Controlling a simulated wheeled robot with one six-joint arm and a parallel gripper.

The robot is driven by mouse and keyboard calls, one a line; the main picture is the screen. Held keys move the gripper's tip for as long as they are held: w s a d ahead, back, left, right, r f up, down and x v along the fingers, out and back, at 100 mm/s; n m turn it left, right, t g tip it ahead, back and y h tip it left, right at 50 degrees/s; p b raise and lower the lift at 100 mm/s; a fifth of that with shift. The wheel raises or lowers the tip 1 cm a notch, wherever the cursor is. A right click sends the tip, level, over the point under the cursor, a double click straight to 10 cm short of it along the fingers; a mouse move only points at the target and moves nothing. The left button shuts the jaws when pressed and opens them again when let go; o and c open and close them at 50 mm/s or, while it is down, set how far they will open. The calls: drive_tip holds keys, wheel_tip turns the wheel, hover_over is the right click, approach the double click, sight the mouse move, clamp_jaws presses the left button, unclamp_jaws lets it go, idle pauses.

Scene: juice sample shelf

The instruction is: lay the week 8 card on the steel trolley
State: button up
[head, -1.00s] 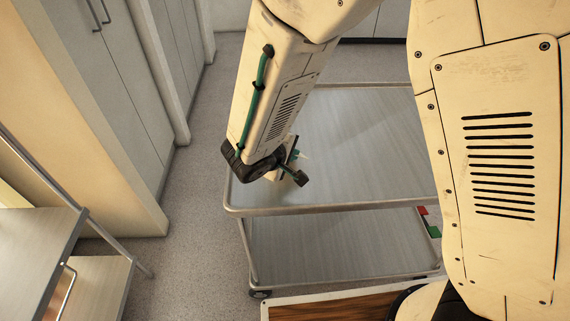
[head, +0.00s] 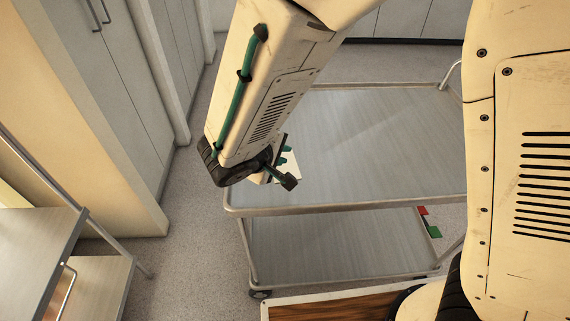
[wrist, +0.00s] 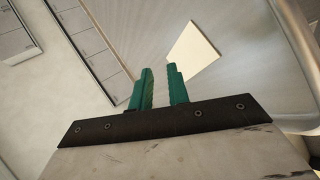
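A plain cream card (wrist: 192,54) appears to lie flat on that top in the wrist view, just beyond my fingertips. I cannot read any week mark on it. In the head view the card (head: 292,171) shows partly, behind my gripper (head: 288,157), near the trolley's left side. In the wrist view my gripper (wrist: 159,74) has its two green fingers apart, with nothing between them. The card looks clear of the fingers.
The trolley's lower shelf (head: 330,245) is bare, with small red (head: 422,210) and green (head: 434,231) items by its right end. Grey cabinets (head: 100,75) line the left. A shelf unit (head: 35,245) stands at lower left. Floor (head: 180,240) is clear between them.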

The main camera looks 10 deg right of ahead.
drive_tip(key=shift+v, duration=0.95)
wheel_tip(320, 180, up, 8)
drive_tip(key=s+a, duration=0.1)
drive_tip(key=shift+s+a, duration=0.2)
drive_tip(key=shift+s, duration=0.2)
